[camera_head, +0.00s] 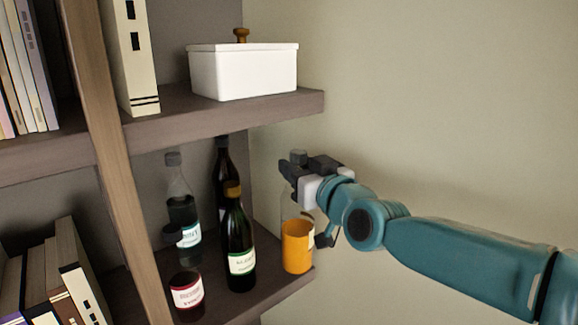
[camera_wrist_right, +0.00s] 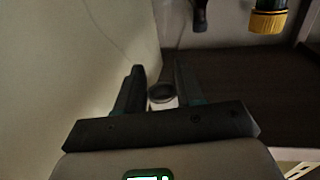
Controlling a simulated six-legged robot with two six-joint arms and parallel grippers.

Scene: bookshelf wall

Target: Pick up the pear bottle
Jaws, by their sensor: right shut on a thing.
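The pear bottle, taken to be the clear bottle with orange-yellow contents (camera_head: 298,246), stands at the right end of the lower shelf (camera_head: 262,278). My right gripper (camera_head: 292,172) comes in from the right and is shut on its upper part. In the right wrist view, the round bottle top (camera_wrist_right: 161,92) shows between the two fingers of my right gripper (camera_wrist_right: 160,80). The gripper and wrist hide part of the bottle's neck and right side. The bottle looks upright; whether its base touches the shelf is hard to tell. My left gripper is not in view.
The upper shelf (camera_head: 220,118) holds a white lidded box (camera_head: 243,73). Bare wall is at right.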

